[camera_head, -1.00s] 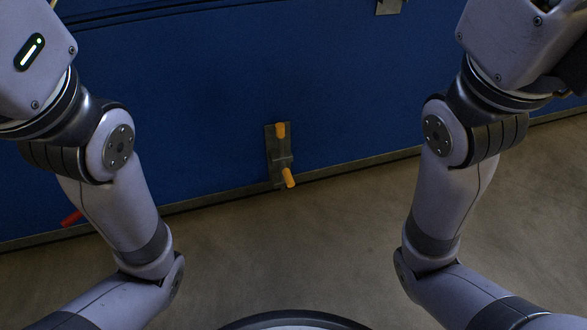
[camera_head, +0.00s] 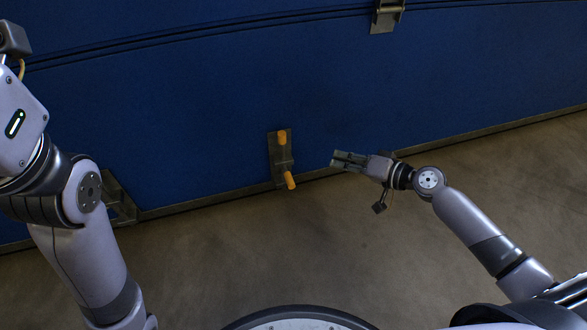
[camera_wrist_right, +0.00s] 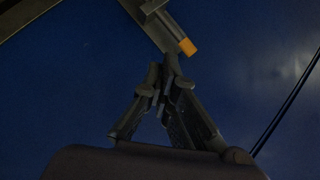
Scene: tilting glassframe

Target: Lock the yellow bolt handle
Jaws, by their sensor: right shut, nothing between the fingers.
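The yellow bolt handle (camera_head: 289,180) sticks out from a dark metal bolt plate (camera_head: 283,160) on the lower part of a blue panel. A second yellow piece (camera_head: 282,137) is at the top of that plate. My right gripper (camera_head: 336,160) is to the right of the plate, pointing left, shut and empty, apart from the handle. In the right wrist view the shut fingers (camera_wrist_right: 168,78) are below a yellow tip (camera_wrist_right: 187,47) on a grey metal part, with a small gap. My left gripper is outside the view; only my left arm shows.
The blue panel (camera_head: 170,100) fills the background, with a metal edge along its bottom. A metal latch (camera_head: 386,15) is at the top right of it. A metal bracket (camera_head: 120,200) is at the lower left, partly behind my left arm. The floor (camera_head: 270,260) in front is clear.

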